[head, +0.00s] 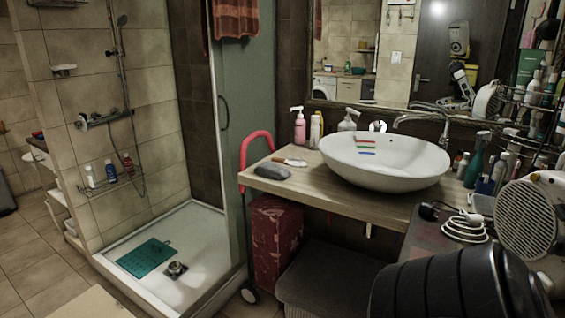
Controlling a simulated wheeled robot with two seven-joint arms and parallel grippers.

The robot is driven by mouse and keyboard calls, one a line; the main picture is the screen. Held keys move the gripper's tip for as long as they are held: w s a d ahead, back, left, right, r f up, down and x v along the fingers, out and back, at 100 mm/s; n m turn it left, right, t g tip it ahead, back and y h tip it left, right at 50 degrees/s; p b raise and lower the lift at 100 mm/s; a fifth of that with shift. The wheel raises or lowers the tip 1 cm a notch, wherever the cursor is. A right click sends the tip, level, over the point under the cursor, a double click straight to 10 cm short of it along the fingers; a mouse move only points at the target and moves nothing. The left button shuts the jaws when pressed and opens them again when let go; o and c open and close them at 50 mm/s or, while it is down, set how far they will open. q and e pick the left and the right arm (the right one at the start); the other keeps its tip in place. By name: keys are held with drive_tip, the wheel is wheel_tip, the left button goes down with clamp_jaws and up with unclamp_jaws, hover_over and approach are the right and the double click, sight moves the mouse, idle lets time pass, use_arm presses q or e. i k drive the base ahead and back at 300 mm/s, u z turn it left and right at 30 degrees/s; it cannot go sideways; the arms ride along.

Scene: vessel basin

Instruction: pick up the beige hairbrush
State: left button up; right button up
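A small brush with a pale beige head and a brown handle end (290,161) lies flat on the wooden counter (325,192), left of the white basin; it looks like the beige hairbrush. A grey rounded object (271,171) lies just in front of it, close to the counter's left front edge. Neither of my grippers shows in the head view, so their state is hidden.
The white vessel basin (345,178) holds several coloured stripes and fills the counter's middle. A pink pump bottle (299,127) and other bottles stand behind the brush. A fan heater (527,219) and coiled white cord (466,228) lie right.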

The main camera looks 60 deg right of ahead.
sight(292, 161)
drive_tip(key=z, duration=0.65)
drive_tip(key=i, duration=1.85)
drive_tip(key=z, duration=0.95)
